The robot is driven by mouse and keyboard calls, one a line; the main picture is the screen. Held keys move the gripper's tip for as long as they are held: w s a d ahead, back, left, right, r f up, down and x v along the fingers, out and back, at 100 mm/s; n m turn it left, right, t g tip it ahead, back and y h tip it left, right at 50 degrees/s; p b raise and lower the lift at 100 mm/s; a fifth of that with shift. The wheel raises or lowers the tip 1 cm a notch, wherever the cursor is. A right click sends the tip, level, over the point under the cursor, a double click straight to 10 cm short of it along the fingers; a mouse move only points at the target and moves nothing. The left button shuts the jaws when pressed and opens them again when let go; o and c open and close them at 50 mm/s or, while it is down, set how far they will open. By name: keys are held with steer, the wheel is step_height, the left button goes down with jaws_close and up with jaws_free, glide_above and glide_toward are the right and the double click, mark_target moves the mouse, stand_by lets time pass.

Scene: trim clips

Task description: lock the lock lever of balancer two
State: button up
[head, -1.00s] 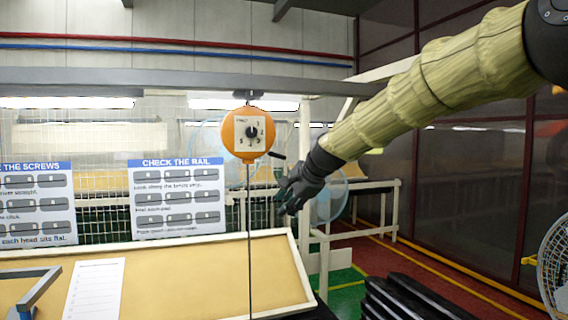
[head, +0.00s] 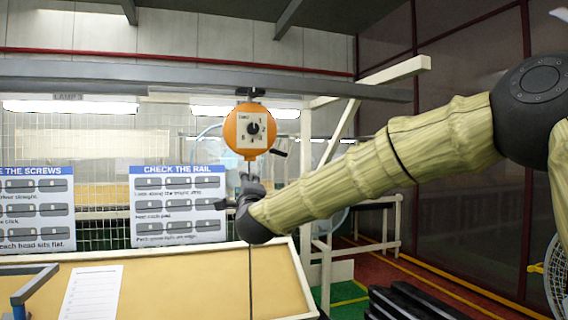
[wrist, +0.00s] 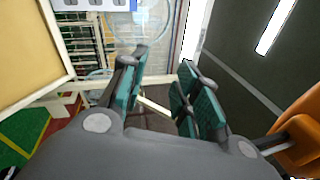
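One orange round balancer (head: 249,131) hangs from the grey overhead beam in the head view. It has a white dial plate with a black knob; its label is too small to read surely. A black lever (head: 279,152) sticks out at its lower right, sloping down.
The grey beam (head: 200,76) runs above the balancer. A tan slanted board (head: 190,285) with a white frame lies below. Sign panels (head: 179,204) hang on the mesh at left. Open space lies right of the balancer, apart from my arm.

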steer(key=s+d+r+m+t+h+b, duration=0.1)
steer(key=s+r+m+t+h+b, duration=0.15)
steer(key=s+m+h, duration=0.3)
steer(key=m+g+h, duration=0.2)
steer(key=m+h, duration=0.9)
steer(key=h, duration=0.2)
glide_toward(284, 154)
steer(key=shift+n+t, duration=0.25)
steer(key=shift+n, duration=0.1)
steer(key=p+x, duration=0.4)
steer(key=x, duration=0.5)
steer(key=shift+w+f, duration=0.1)
steer(key=shift+w, duration=0.15)
steer(key=shift+w+d+r+p, duration=0.25)
steer(key=shift+w+p, duration=0.05)
steer(key=shift+w, duration=0.2)
jaws_close()
